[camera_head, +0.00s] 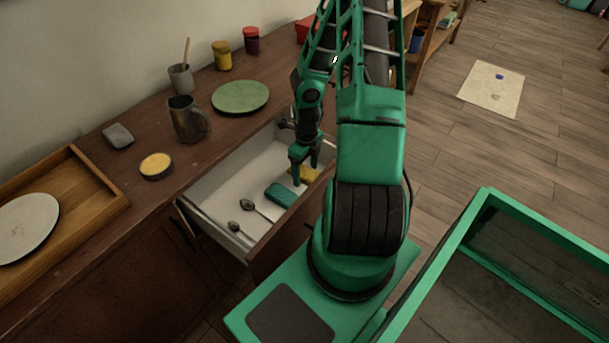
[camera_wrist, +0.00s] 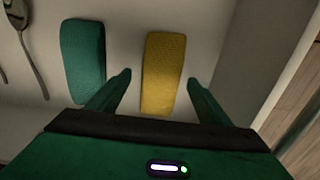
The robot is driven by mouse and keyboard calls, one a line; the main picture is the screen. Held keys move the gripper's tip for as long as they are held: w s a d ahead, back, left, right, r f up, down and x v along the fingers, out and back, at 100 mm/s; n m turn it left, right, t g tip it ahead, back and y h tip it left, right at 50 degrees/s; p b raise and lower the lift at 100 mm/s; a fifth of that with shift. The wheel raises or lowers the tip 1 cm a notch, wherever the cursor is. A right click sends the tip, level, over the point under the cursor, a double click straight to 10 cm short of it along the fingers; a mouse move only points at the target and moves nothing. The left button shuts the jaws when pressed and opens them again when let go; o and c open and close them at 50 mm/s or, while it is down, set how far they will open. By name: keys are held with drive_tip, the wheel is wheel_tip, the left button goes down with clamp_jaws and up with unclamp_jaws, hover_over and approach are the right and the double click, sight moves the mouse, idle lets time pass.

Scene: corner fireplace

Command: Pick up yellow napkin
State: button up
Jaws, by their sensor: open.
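The yellow napkin (camera_wrist: 163,70) lies folded on the white floor of an open drawer (camera_head: 212,213). In the head view, the napkin (camera_head: 309,174) is partly hidden by my arm. My gripper (camera_head: 302,180) reaches down into the drawer over it. In the wrist view, the open fingers of my gripper (camera_wrist: 160,83) stand on either side of the napkin's near part, with a gap on both sides. Whether the fingertips are at the napkin's height is hard to tell.
A teal folded napkin (camera_wrist: 83,60) lies just left of the yellow one. Two spoons (camera_head: 247,205) lie farther left in the drawer. The drawer's wall (camera_wrist: 258,60) rises close on the right. A metal pitcher (camera_head: 188,122) and green plate (camera_head: 240,96) stand on the counter above.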

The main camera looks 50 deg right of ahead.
drive_tip(key=shift+f, duration=0.15)
drive_tip(key=shift+c, duration=0.6)
drive_tip(key=c, duration=1)
